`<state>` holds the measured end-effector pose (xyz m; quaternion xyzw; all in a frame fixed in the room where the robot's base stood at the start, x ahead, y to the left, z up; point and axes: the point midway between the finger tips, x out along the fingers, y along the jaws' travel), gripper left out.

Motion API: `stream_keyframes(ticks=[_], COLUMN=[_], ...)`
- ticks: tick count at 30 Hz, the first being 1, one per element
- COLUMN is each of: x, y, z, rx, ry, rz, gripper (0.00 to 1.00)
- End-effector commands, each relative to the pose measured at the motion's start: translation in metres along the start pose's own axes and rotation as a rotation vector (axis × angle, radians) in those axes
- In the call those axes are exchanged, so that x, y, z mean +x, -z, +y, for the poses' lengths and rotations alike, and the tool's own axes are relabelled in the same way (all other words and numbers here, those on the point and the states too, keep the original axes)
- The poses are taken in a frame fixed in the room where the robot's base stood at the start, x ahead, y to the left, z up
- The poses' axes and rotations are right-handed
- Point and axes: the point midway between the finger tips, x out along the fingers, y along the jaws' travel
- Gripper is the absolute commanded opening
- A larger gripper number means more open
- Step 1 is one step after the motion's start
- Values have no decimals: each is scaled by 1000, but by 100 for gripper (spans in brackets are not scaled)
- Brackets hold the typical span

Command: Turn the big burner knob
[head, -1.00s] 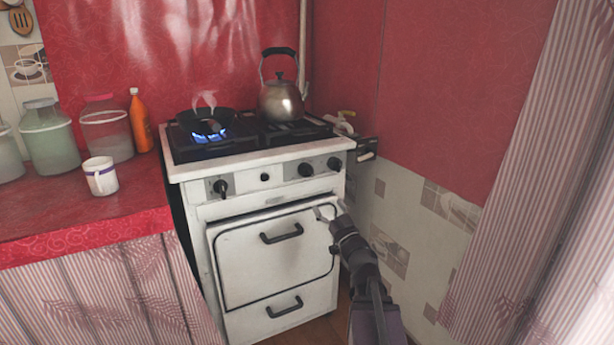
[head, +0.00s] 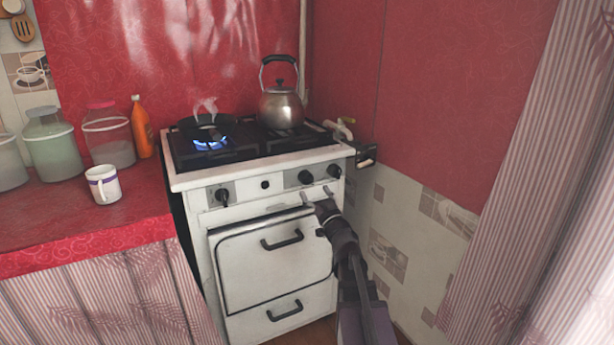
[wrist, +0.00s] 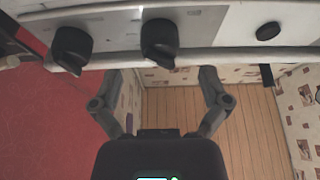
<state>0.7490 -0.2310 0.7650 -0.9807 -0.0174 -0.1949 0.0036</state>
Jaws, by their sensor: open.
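The white stove (head: 230,230) has a front panel with several black knobs. The left knob (head: 221,195) is by itself. The right pair is a larger-looking knob (head: 305,177) and the far-right knob (head: 334,171). My gripper (head: 317,195) is open and empty, just below and in front of the right pair. In the wrist view, my gripper (wrist: 161,74) has its fingers spread, with the larger-looking knob (wrist: 159,42) lined up between and beyond them. The far-right knob (wrist: 71,47) is left of the fingers there. Neither finger visibly touches a knob.
A steaming pan (head: 207,128) sits over a lit blue flame, and a kettle (head: 281,105) stands on the right rear. The oven door handle (head: 282,240) sticks out below the panel. A tiled wall (head: 395,235) is close on the right; a mug (head: 103,184) stands on the left counter.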

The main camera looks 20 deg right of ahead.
Motion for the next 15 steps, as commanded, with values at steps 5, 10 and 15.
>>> stream_keyframes(ticks=[5,10,15], x=[29,45,52], y=[2,1,0], z=[1,1,0], rx=[1,0,-1], ry=[0,1,0], rz=[1,0,0], gripper=[96,96,96])
